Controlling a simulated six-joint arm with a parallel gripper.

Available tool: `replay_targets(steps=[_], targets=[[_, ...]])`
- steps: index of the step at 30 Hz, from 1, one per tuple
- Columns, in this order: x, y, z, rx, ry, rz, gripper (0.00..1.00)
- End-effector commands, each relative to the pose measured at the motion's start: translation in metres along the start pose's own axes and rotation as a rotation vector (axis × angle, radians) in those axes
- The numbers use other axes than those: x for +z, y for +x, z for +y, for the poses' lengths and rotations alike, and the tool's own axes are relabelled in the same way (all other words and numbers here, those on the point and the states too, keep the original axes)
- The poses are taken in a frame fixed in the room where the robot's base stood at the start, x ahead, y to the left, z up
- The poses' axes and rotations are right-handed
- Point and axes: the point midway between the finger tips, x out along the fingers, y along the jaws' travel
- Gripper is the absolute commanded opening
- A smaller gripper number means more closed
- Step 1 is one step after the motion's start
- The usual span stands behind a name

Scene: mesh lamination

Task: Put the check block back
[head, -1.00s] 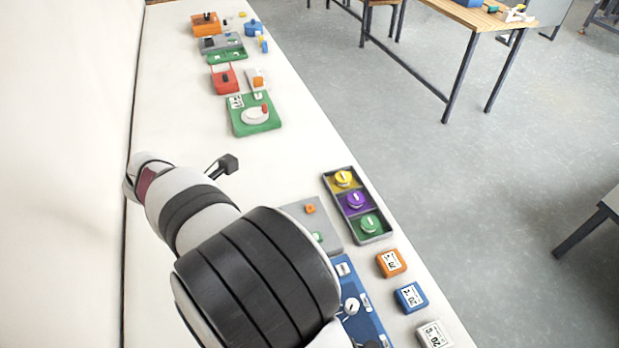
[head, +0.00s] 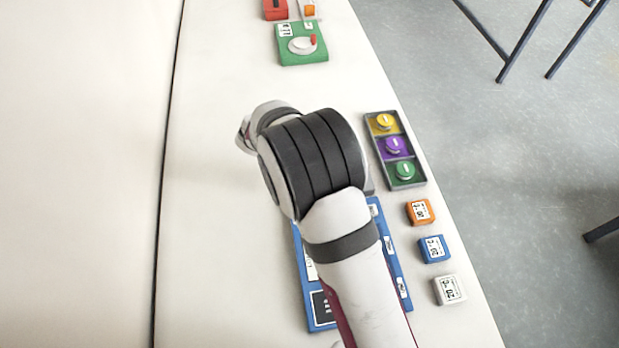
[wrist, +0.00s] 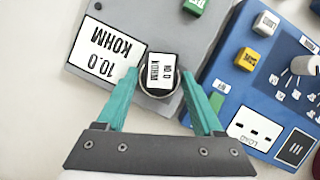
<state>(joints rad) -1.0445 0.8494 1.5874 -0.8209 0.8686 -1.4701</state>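In the wrist view, a small block (wrist: 160,70) with a white label reading 10.0 KOHM sits at a dark round shape on a grey plate (wrist: 215,35). The plate has a larger white 10.0 KOHM label (wrist: 102,48). My gripper (wrist: 159,77) is open, its teal fingers on either side of the block with gaps visible. How far the fingertips are above the plate I cannot tell. In the head view my arm hides the gripper and the block.
A blue panel (head: 318,312) with a knob (wrist: 303,65) lies beside the grey plate. A tray (head: 421,185) holds yellow, purple and green round pieces. Orange (head: 420,212), blue (head: 434,249) and white (head: 449,290) labelled blocks line the table's right edge. The left table area is clear.

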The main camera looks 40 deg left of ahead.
Motion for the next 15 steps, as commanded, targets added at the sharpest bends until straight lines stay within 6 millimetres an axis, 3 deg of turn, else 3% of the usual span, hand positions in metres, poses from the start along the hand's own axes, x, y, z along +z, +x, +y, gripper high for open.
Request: replay_targets(steps=[1, 11, 15], targets=[[0.0, -0.0001, 0.0, 0.0, 0.0, 0.0, 0.58], [0.0001, -0.0004, 0.0, 0.0, 0.0, 0.0, 0.0], [0.0001, -0.0005, 0.0001, 0.0, 0.0, 0.0, 0.0]])
